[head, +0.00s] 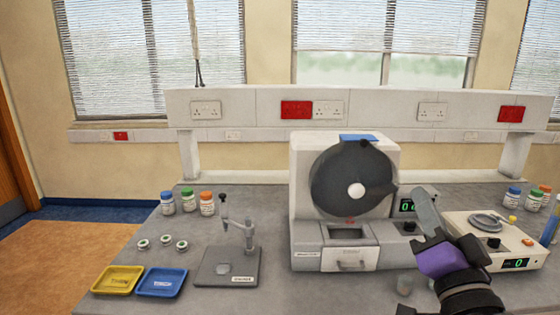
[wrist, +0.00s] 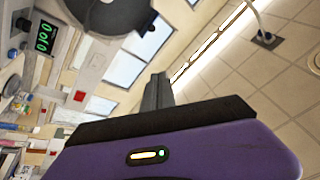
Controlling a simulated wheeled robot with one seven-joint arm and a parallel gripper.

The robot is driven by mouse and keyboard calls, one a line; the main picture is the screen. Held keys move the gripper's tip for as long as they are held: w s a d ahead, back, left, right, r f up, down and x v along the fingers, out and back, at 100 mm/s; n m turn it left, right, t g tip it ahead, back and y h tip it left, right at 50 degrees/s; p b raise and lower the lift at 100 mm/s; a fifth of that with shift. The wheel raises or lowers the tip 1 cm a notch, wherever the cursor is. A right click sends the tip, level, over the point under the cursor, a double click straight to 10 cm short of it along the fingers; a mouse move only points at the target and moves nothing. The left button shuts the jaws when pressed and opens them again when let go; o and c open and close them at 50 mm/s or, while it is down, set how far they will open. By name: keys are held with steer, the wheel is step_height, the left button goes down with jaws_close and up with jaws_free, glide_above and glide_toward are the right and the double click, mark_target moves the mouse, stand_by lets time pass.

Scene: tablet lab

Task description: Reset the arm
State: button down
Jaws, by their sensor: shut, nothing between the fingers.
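My gripper (head: 421,196) is raised at the right of the head view, in front of the bench machine, with its grey fingers pointing up and its purple body below. In the wrist view my gripper (wrist: 157,88) has its fingers together, with nothing held between them. The wrist view is tilted and looks toward the ceiling (wrist: 255,85) and windows. My fingers appear in free air there, touching nothing.
A machine with a dark drum (head: 335,185) stands mid-bench. A scale (head: 495,240) is at right.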

steer(key=s+a+f+n+g, duration=0.1)
steer(key=s+f+n+g, duration=0.1)
steer(key=s+f, duration=0.7)
steer(key=s+a+f+n+g, duration=0.1)
steer(key=s+f+n+g, duration=0.1)
steer(key=s+f, duration=0.8)
steer(key=s+a+f+n+g, duration=0.1)
steer(key=s+f+n+g, duration=0.2)
steer(key=s+f, duration=0.7)
steer(key=s+n, duration=0.1)
steer(key=s, duration=1)
steer(key=shift+s+a+f+y, duration=0.2)
steer(key=shift+y, duration=0.2)
